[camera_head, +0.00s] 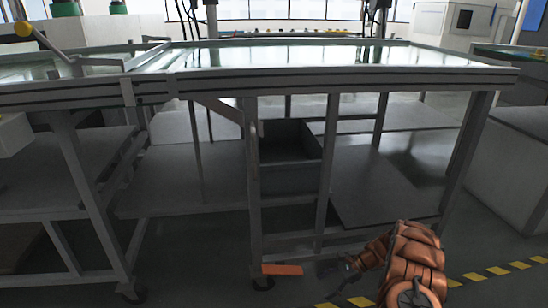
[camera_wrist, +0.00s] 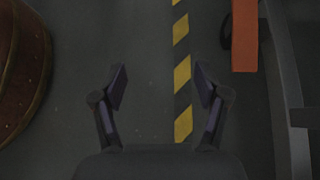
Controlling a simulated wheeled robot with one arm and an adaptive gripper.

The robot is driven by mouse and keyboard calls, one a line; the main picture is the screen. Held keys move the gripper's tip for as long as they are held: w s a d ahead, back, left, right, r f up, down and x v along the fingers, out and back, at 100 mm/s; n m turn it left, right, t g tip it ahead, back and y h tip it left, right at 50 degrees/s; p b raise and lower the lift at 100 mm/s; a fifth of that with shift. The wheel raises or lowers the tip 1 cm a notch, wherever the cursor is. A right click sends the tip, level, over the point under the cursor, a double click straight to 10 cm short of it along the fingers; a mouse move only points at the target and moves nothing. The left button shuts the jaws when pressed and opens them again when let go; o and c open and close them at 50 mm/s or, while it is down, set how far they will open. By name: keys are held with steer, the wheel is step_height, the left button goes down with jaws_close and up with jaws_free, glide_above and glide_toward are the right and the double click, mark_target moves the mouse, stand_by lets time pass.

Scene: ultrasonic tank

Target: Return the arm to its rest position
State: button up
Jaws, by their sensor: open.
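My arm is folded low at the bottom right of the head view, its orange links close to the camera. My gripper (camera_head: 338,270) is small and dark there, low in front of the workbench. In the wrist view my gripper (camera_wrist: 159,78) has its two fingers spread apart, with only grey floor and part of a striped line between and beyond them. It holds nothing.
A long metal workbench (camera_head: 330,76) with a glossy top spans the head view, on legs with castors. An orange bar (camera_head: 282,269) is low at its frame; it also shows in the wrist view (camera_wrist: 245,36). Yellow-black floor tape (camera_head: 497,271) runs at lower right.

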steer(key=s+a+r+n+g+h+p, duration=0.1)
steer(key=s+a+r+n+p, duration=0.4)
steer(key=r, duration=1)
steer(key=s+r+n+h+p, duration=0.1)
steer(key=s+r+p, duration=0.2)
steer(key=r+p, duration=0.75)
steer(key=s+a+r+n+g+h+p, duration=0.1)
steer(key=s+a+r+n+p, duration=0.3)
steer(key=r, duration=1.4)
steer(key=s+d+r+n+t+h+p, duration=0.1)
steer(key=s+d+r+n+h+p, duration=0.2)
steer(key=s+r+p, duration=0.6)
steer(key=s+d+r+n+t+h+p, duration=0.1)
steer(key=s+d+r+h+p, duration=0.3)
steer(key=s+r+p, duration=0.6)
steer(key=s+d+r+n, duration=0.1)
steer(key=s+d+r, duration=0.1)
steer(key=s+r, duration=0.8)
steer(key=shift+s+r+n, duration=0.3)
steer(key=shift+s+n, duration=0.1)
steer(key=shift+s, duration=0.65)
